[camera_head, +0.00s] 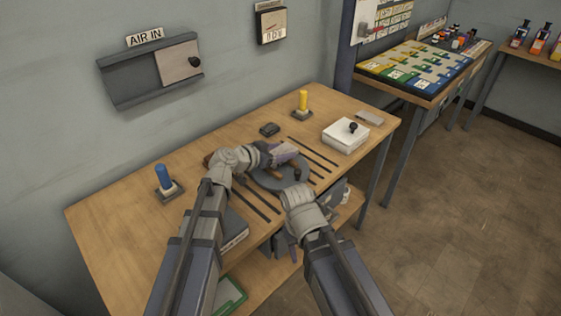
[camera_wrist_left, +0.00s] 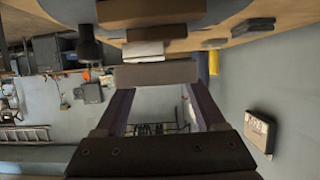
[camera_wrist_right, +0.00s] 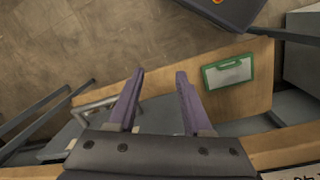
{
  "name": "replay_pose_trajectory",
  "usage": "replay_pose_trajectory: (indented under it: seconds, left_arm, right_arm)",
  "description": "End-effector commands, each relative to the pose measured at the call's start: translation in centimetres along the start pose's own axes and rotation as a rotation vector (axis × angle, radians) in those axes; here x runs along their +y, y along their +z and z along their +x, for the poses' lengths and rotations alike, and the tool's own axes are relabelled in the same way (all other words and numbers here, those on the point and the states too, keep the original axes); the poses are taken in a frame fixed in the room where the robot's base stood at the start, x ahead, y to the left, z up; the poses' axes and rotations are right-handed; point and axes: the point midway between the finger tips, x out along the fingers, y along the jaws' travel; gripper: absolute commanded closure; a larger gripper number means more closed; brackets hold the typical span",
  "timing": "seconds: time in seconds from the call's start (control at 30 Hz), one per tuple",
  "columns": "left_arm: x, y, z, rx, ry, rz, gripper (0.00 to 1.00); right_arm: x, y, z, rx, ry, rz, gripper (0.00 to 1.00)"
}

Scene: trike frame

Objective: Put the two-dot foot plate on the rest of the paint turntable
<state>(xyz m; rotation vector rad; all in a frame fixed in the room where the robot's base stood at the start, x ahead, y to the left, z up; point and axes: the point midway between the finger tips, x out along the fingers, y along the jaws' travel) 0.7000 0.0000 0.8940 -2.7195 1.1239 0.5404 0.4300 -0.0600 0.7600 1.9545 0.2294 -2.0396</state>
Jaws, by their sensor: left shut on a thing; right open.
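The paint turntable (camera_head: 272,183) is a grey disc on the workbench, partly hidden by my left gripper. Brown blocks (camera_wrist_left: 150,33) and a pale block (camera_wrist_left: 143,50) show close by in the left wrist view. My left gripper (camera_head: 286,153) is over the turntable's far side, its fingers shut on a flat grey plate (camera_wrist_left: 156,73). I take this as the foot plate; no dots show on it. Whether it touches the turntable, I cannot tell. My right gripper (camera_wrist_right: 158,95) is open and empty, pointing down by the bench's front edge.
A blue peg (camera_head: 163,177) and a yellow peg (camera_head: 303,100) stand on the bench. A white box with a black knob (camera_head: 346,135) is at the right. Dark slots (camera_head: 313,152) flank the turntable. A green-framed item (camera_wrist_right: 227,72) lies on the lower shelf.

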Motion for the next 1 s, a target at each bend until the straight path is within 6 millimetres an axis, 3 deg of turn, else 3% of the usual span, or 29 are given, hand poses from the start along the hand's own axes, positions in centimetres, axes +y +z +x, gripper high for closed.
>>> replay_pose_trajectory:
  seconds: [0.03,0.2,0.63,0.67,0.9,1.0]
  left_arm:
    - [0.0,1.1,0.5,0.001,0.0,0.0,1.0]
    - [0.0,2.8,1.2,0.001,-0.001,-0.001,1.0]
    - [0.0,3.1,1.3,0.001,-0.001,-0.001,1.0]
    - [0.0,3.0,1.2,0.0,-0.001,0.0,0.26]
    - [0.0,2.9,1.2,0.0,-0.001,0.0,0.0]
    - [0.0,2.9,1.2,0.0,-0.001,0.0,0.0]
  right_arm:
    - [-0.1,-0.1,1.2,0.0,0.0,0.0,0.5]
    - [-0.3,-0.2,3.0,0.0,0.0,0.0,0.5]
    - [-0.3,-0.2,3.3,0.0,0.0,0.0,0.5]
    - [-0.3,-0.2,3.2,0.0,0.0,0.0,0.5]
    - [-0.3,-0.2,3.1,0.0,0.0,0.0,0.5]
    - [-0.3,-0.2,3.1,0.0,0.0,0.0,0.5]
